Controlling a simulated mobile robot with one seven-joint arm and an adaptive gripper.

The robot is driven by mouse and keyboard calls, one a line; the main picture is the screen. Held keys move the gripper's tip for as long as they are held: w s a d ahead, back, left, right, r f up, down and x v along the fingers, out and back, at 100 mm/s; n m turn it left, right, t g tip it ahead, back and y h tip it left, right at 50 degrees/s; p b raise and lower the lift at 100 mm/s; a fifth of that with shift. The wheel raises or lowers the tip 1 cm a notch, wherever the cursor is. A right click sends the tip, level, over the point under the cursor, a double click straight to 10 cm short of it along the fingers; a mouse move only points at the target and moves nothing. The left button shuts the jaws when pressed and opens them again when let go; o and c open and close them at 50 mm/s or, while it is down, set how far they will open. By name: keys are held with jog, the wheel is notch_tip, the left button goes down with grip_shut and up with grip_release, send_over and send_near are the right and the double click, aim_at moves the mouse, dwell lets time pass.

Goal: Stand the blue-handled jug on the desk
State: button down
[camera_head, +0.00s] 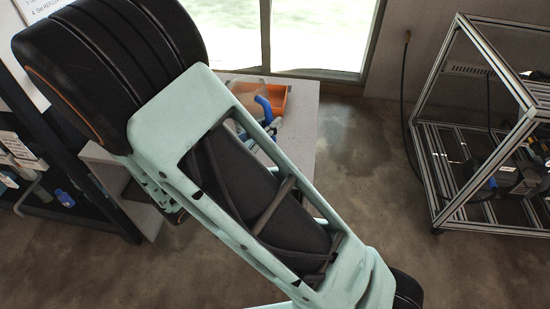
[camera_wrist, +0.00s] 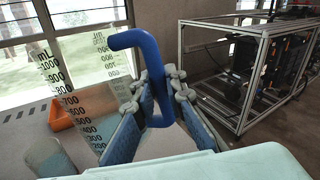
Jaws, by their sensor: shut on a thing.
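The clear jug with black mL marks (camera_wrist: 82,92) fills the left and middle of the wrist view. Its blue handle (camera_wrist: 150,72) rises between my fingers. My gripper (camera_wrist: 160,112) is shut on the handle. In the head view, part of the clear jug (camera_head: 247,92) and its blue handle (camera_head: 264,108) show past my arm, over the pale desk (camera_head: 303,112). The desk top also shows in the wrist view (camera_wrist: 25,128). The jug's base is hidden, so I cannot tell whether it touches the desk.
An orange bin (camera_head: 278,98) is at the desk's far side, behind the jug. A grey cylinder (camera_wrist: 48,157) shows at lower left in the wrist view. A metal-framed rack (camera_head: 480,165) stands on the right. Open floor (camera_head: 370,150) lies between desk and rack.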

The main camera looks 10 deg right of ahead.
notch_tip(320, 180, down, 2)
jog(key=s+a+m+b, duration=0.2)
jog(key=b, duration=0.3)
jog(key=shift+t, duration=0.4)
jog(key=w+d+f+b, duration=0.1)
jog(key=w+d+f, duration=0.2)
jog(key=f, duration=0.1)
jog(key=w+d+f+b, duration=0.1)
jog(key=w+d+f, duration=0.2)
jog(key=f, duration=0.2)
jog(key=w+d+f+b, duration=0.1)
jog(key=w+d+f, duration=0.2)
jog(key=f, duration=0.1)
jog(key=shift+w+d+f, duration=0.2)
jog(key=shift+d, duration=0.1)
